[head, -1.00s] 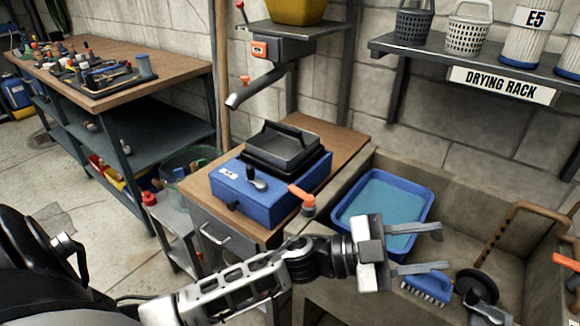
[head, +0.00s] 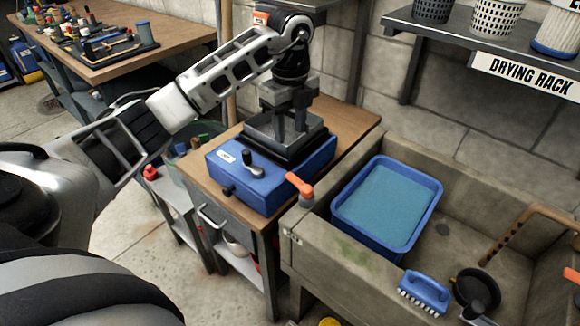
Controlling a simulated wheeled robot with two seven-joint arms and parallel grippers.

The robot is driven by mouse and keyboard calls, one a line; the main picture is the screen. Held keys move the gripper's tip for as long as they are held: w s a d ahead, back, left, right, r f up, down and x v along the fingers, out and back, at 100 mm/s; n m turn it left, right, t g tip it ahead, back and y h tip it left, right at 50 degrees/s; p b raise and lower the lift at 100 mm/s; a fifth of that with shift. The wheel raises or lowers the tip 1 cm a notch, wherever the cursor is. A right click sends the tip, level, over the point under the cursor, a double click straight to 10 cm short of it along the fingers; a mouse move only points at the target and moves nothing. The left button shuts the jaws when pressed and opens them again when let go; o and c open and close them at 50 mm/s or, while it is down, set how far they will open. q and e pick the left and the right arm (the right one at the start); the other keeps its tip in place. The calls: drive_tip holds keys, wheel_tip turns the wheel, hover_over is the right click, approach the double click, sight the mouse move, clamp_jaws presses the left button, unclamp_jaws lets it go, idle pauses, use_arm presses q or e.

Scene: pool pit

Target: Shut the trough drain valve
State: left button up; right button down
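An orange-handled valve lever (head: 299,185) on a grey stub stands by the near left corner of the concrete trough (head: 340,262). Another orange-red handle (head: 572,275) shows at the right edge, partly cut off. I cannot tell from the picture which one works the trough drain. My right gripper is out of view.
The blue box (head: 270,185) with a small black-knobbed lever (head: 250,160) sits on a wooden-topped cabinet. In the trough are a blue basin (head: 340,212) of water, a blue brush (head: 426,288) and a black plunger (head: 476,287). A drying-rack shelf (head: 490,50) hangs above.

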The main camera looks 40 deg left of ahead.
sight(290, 175)
use_arm(q)
wheel_tip(290, 175, down, 12)
drive_tip(key=shift+f+p, duration=0.15)
drive_tip(key=shift+p, duration=0.35)
clamp_jaws()
